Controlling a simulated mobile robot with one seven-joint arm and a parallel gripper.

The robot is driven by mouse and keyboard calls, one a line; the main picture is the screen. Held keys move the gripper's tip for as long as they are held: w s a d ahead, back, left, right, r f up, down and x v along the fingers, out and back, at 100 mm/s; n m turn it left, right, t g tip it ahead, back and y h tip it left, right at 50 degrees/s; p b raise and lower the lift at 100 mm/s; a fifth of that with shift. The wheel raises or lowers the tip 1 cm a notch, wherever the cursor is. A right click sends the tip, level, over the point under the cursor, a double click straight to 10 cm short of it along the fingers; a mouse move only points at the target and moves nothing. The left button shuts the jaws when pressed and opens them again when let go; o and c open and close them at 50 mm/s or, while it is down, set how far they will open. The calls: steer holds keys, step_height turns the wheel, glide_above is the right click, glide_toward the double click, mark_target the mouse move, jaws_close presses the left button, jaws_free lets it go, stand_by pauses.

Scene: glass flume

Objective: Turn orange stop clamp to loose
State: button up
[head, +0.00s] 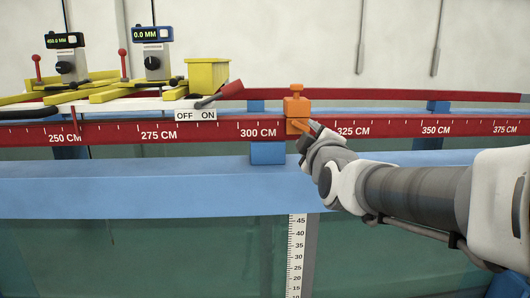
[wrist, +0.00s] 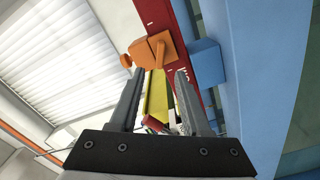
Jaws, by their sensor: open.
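The orange stop clamp (head: 297,105) sits on the red rail between the 300 and 325 cm marks, with a knob on top. A small orange lever (head: 301,126) on its front face slants down to the right towards my gripper. My gripper (head: 311,131) is right at the clamp's lower right, its fingers small and partly hidden in the head view. In the wrist view my gripper (wrist: 158,73) is open, and the clamp (wrist: 144,53) and its lever (wrist: 160,46) lie just beyond the fingertips. I cannot tell whether a finger touches the lever.
The red scale rail (head: 420,128) runs above a blue beam (head: 130,195). Left of the clamp stands a white carriage with yellow parts, a yellow box (head: 207,75), digital readouts and an OFF/ON plate (head: 196,115). A red-handled lever (head: 222,94) reaches towards the clamp.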

steer(key=s, duration=1)
steer(key=shift+b, duration=0.35)
steer(key=shift+f, duration=0.1)
steer(key=s+f+m+g, duration=1.2)
steer(key=s+f, duration=0.5)
steer(key=f, duration=0.3)
steer(key=shift+s+d, duration=0.2)
steer(key=shift+d, duration=0.05)
steer(key=shift+f, duration=0.1)
